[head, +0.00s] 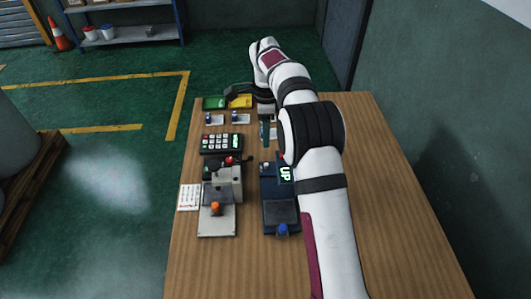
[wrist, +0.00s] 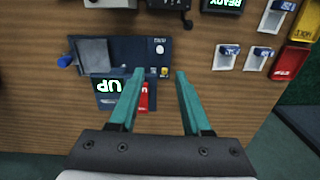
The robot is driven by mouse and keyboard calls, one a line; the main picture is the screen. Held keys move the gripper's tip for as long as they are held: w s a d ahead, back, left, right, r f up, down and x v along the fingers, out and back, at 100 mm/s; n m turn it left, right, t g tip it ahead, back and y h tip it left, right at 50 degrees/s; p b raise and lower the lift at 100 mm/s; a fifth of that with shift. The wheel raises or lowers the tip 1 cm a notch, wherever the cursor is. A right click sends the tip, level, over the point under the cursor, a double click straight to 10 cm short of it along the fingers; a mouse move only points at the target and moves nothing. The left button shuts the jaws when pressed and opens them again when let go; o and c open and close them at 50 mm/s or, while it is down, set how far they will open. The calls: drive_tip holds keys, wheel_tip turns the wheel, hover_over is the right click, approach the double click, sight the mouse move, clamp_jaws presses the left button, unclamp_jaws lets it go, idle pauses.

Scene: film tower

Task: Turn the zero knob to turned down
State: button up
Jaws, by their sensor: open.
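A dark blue device (wrist: 130,52) with a lit display reading UP (wrist: 108,86) lies on the table. It also shows in the head view (head: 281,212), partly behind my arm. In the wrist view it carries a small pale knob (wrist: 164,72) near tiny lettering too small to read surely. A blue knob (wrist: 66,61) sticks out at its other end. I cannot tell for certain which is the zero knob. My gripper (wrist: 159,73) is open and empty, with teal fingers over the pale knob's end in that view. Contact cannot be told. In the head view my gripper (head: 265,133) points down.
Left of the blue device stand a grey machine with an orange knob (head: 215,208) and a keypad (head: 221,143). A red tag (wrist: 149,97) lies by the left finger. The table's right side is clear.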

sight(266, 164)
drive_tip(key=f, duration=1.2)
drive_tip(key=shift+w+f, duration=0.1)
drive_tip(key=shift+w, duration=0.1)
clamp_jaws()
